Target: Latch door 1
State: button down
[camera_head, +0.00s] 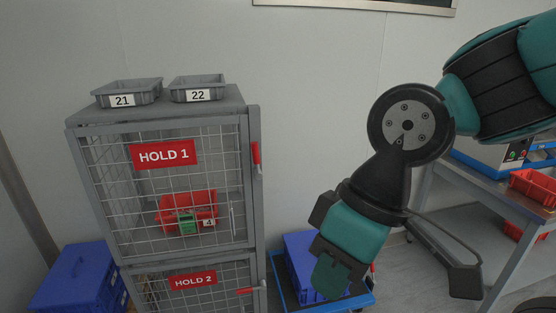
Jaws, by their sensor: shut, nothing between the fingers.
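Door 1 is the upper wire-mesh door with a red HOLD 1 sign (163,154) on a grey cabinet (110,128). It appears to lie against the cabinet front. Its red latch handle (256,153) points upright on the right frame post. Whether the latch is engaged cannot be told. My gripper (336,277) is shut and empty, to the right of the cabinet and lower than the door 1 handle, apart from it in the picture. Behind the mesh is a red bin (176,202) with a green item (188,225) and a tag reading 4.
Below is the HOLD 2 door (193,281) with a roughly horizontal red handle (250,290). Grey trays 21 (128,88) and 22 (197,83) sit on top. Blue boxes stand left (75,280) and right (298,262) of the cabinet. A table (480,182) is at right.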

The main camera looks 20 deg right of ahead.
aim_at(255, 145)
jog(key=k, duration=0.5)
jog(key=z, duration=0.75)
jog(key=i, duration=1.25)
jog(key=u, duration=0.6)
